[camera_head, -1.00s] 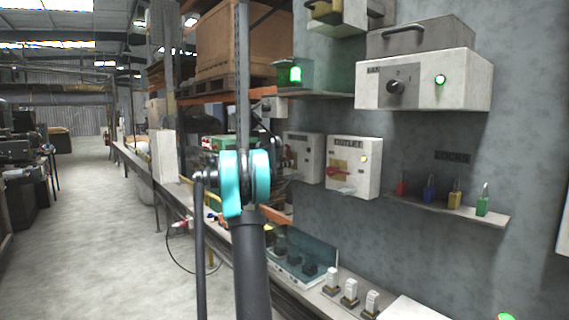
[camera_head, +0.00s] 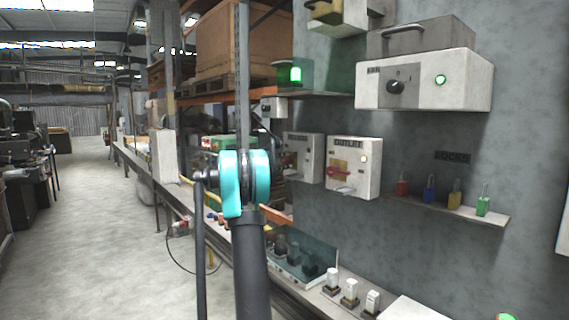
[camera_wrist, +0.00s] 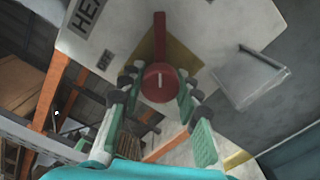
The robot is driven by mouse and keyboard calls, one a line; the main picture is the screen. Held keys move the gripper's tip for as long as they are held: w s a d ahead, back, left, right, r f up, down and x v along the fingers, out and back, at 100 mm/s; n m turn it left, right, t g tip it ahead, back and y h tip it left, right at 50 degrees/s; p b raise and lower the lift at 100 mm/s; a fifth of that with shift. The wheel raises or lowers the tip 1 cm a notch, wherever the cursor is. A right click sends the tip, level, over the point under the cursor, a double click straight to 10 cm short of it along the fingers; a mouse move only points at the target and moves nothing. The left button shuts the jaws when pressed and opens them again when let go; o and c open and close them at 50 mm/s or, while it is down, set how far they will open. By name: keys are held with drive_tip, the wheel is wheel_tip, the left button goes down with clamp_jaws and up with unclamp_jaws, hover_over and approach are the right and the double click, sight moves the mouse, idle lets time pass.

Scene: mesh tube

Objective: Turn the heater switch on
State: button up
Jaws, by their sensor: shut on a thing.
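The heater switch (camera_wrist: 159,82) is a round red knob with a long red handle on a yellow plate. The handle points up in the wrist view. It is on a white box (camera_wrist: 128,38) whose cut-off label starts with "HEA"; an "OFF" mark is at the handle's left. My gripper (camera_wrist: 157,92) has dark tips and green pads on both sides of the knob and is shut on it. In the head view my teal-jointed arm hides the gripper. A white box (camera_head: 306,150) there, partly behind my arm, seems to be the heater box.
A similar white box (camera_head: 365,160) with a red handle stands close on the right. A control box (camera_head: 440,85) with a black knob and green light is above. A shelf (camera_head: 470,213) holds several padlocks.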

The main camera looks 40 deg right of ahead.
drive_tip(key=m, duration=0.3)
drive_tip(key=shift+m, duration=2.6)
drive_tip(key=o, duration=1.2)
drive_tip(key=shift+c, duration=0.2)
drive_tip(key=shift+a, duration=0.1)
drive_tip(key=s+a, duration=0.1)
drive_tip(key=a, duration=1.1)
